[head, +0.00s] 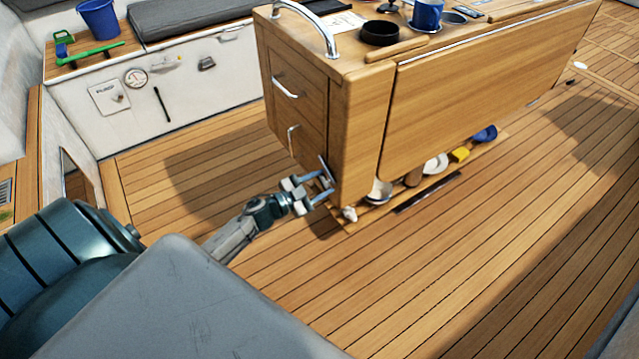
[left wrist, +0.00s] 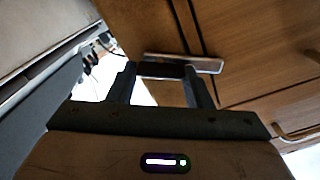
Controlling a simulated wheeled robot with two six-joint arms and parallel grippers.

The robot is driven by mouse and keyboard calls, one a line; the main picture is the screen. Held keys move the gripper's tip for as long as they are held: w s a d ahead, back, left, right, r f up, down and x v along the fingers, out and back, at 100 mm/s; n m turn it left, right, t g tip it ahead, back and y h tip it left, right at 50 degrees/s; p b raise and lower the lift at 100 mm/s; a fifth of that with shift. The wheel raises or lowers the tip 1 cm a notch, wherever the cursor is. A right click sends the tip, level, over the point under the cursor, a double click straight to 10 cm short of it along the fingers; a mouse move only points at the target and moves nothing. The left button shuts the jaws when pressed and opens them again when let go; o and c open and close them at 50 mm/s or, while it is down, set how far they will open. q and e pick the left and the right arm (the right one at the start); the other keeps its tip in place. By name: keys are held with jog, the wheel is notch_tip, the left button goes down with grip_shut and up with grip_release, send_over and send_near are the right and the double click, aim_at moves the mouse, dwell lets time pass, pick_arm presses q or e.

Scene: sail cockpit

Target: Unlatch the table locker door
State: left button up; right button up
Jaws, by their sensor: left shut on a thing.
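The wooden table (head: 360,110) stands in the middle of the cockpit, with the locker door (head: 312,142) low on its end face. A metal latch bar (head: 323,166) shows at the door's lower right part. My left gripper (head: 326,184) is at this bar, low beside the table's corner. In the left wrist view the fingers (left wrist: 160,72) are shut on the bar (left wrist: 207,66), which lies across their tips in front of the wooden panel. The fingers hide part of the bar. The door looks closed against the table. My right gripper is not in view.
A light handle (head: 291,138) is on the locker door, and a drawer handle (head: 285,88) is above it. A bowl (head: 379,191), a yellow thing (head: 460,155) and other wares sit low under the table. The deck (head: 430,270) in front is clear.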

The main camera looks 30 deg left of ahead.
pick_arm(q)
jog(key=shift+m, duration=0.5)
jog(key=shift+f+m, duration=0.15)
jog(key=shift+m, duration=0.75)
jog(key=m+b, duration=0.2)
jog(key=m, duration=0.2)
jog(key=m+b, duration=0.2)
jog(key=m, duration=0.3)
jog(key=shift+s+d+f, duration=0.1)
jog(key=shift+d+f, duration=0.05)
jog(key=shift+f, duration=0.05)
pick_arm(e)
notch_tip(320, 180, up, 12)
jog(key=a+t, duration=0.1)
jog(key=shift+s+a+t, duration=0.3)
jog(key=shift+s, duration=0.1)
pick_arm(q)
jog(key=shift+m, duration=0.3)
jog(key=o, duration=1.4)
jog(key=shift+r, duration=0.1)
jog(key=b+v, duration=0.1)
jog(key=v, duration=0.9)
jog(key=shift+s, duration=0.4)
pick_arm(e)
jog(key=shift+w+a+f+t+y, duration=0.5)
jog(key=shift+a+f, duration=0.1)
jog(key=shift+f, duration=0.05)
